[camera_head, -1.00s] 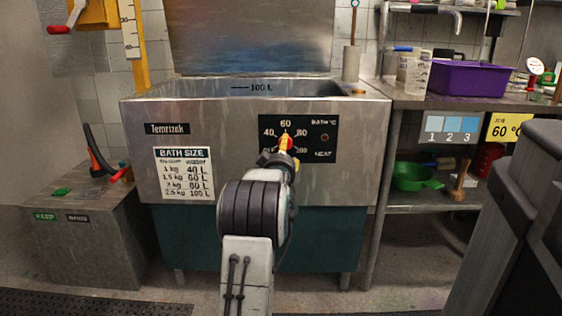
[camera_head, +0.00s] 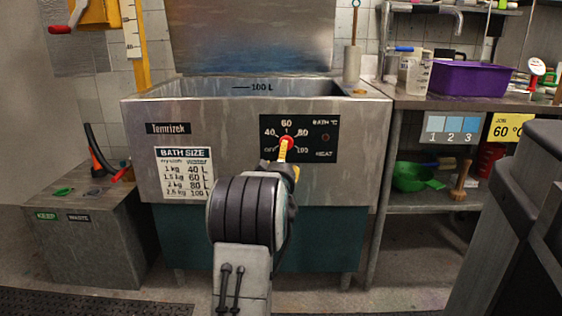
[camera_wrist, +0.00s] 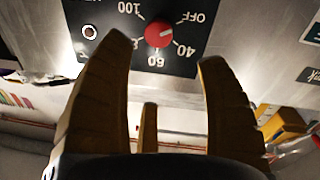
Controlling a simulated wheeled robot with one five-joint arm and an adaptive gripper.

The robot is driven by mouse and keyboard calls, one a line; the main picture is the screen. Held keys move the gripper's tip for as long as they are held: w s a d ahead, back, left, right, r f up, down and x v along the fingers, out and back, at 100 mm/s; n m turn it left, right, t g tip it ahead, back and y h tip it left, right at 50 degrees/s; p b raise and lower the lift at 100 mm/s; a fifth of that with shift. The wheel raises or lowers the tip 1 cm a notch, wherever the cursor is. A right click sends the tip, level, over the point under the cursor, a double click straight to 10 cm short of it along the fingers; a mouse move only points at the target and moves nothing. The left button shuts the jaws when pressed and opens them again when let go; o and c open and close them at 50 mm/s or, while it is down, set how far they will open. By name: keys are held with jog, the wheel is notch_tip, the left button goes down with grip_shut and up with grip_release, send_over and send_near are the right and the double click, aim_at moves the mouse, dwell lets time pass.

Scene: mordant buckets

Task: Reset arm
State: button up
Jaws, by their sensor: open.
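My gripper (camera_head: 284,153) is in front of the control panel (camera_head: 318,150) on the steel bath, mostly hidden behind my own wrist in the head view. In the wrist view my gripper (camera_wrist: 163,52) is open and empty, its yellow-brown fingers spread. The red knob (camera_wrist: 158,33) lies beyond and between the fingertips, seemingly apart from them. In the head view the red knob (camera_head: 287,141) shows just above the fingers, with a white mark above it under the 60.
The steel bath (camera_head: 140,112) fills the middle. A bench with a purple tub (camera_head: 470,78) and a clear jug (camera_head: 413,75) stands right. A grey KEEP and WASTE box (camera_head: 90,250) stands left. A green pan (camera_head: 412,177) is on the lower shelf.

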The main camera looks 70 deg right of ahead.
dwell(0.4)
jog(key=w+a+r+n+t+y+p, duration=0.2)
jog(key=w+a+r+y+p, duration=0.1)
jog(key=w+a+r+p, duration=0.45)
jog(key=w+a+r+n+t+y+p, duration=0.15)
jog(key=w+a+r+y+p, duration=0.25)
jog(key=w+a+p, duration=0.45)
jog(key=w+a+r+n+y+p, duration=0.1)
jog(key=w+a+r+y+p, duration=0.25)
jog(key=a, duration=0.85)
jog(key=a+r+n+y+p, duration=0.2)
jog(key=a+r+p, duration=0.3)
jog(key=a, duration=0.6)
jog(key=s+a+r+n+g+y+p, duration=0.2)
jog(key=s+a+r+p, duration=0.2)
jog(key=s+a+p, duration=0.4)
jog(key=s+a+r+n+g+y+p, duration=0.2)
jog(key=s+a+p, duration=0.7)
jog(key=a, duration=0.5)
notch_tip(320, 180, up, 2)
jog(key=shift+s+a+r+y+p, duration=0.15)
jog(key=shift+s+r+y+p, duration=0.2)
jog(key=shift+y, duration=0.4)
jog(key=shift+w+f+g, duration=0.1)
jog(key=shift+g, duration=0.15)
